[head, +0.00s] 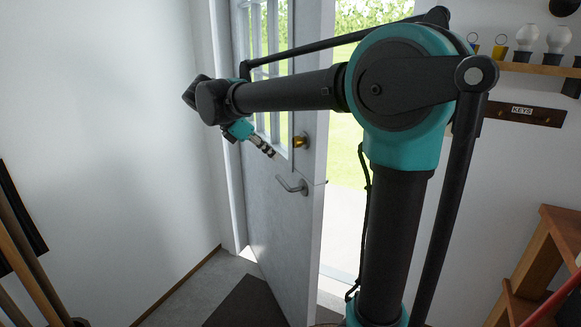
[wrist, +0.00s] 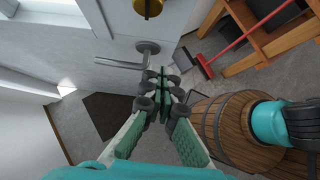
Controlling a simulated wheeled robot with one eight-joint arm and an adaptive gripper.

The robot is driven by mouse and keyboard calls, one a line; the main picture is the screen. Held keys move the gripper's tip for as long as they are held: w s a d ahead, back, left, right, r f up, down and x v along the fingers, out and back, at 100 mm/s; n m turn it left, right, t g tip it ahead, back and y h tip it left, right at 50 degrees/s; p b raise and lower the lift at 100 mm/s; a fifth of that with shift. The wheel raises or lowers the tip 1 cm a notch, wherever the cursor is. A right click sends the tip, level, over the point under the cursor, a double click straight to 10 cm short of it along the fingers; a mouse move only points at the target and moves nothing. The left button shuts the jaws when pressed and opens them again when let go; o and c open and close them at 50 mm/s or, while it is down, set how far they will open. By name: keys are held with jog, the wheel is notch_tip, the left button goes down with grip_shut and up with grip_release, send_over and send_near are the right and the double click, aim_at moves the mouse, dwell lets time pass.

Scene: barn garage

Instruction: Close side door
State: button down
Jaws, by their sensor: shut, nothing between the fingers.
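The side door (head: 275,220) is white-grey with window panes in its upper half. It stands open into the room, with daylight and grass showing past its free edge. It has a brass lock (head: 300,141) and a lever handle (head: 291,185) below it. The wrist view shows the handle (wrist: 135,55) just beyond my fingertips, and the brass lock (wrist: 148,6) at the top edge. My gripper (head: 268,150) is shut and empty, in front of the door's inner face, left of the lock and above the handle. I see no clear contact with the door.
A dark mat (head: 248,302) lies on the floor by the door. A wooden stand (head: 540,255) is at the right, with a red-handled broom (wrist: 225,48) by it. A key rack (head: 522,112) and a shelf (head: 540,70) hang on the right wall. The left wall (head: 110,130) is mostly bare.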

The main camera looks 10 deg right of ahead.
jog(key=v, duration=0.2)
send_near(308, 169)
notch_tip(308, 169, down, 5)
jog(key=d, duration=0.2)
jog(key=shift+w+d+r+n, duration=0.2)
jog(key=shift+w+d+n, duration=0.2)
jog(key=shift+w+d, duration=0.35)
jog(key=shift+d, duration=0.1)
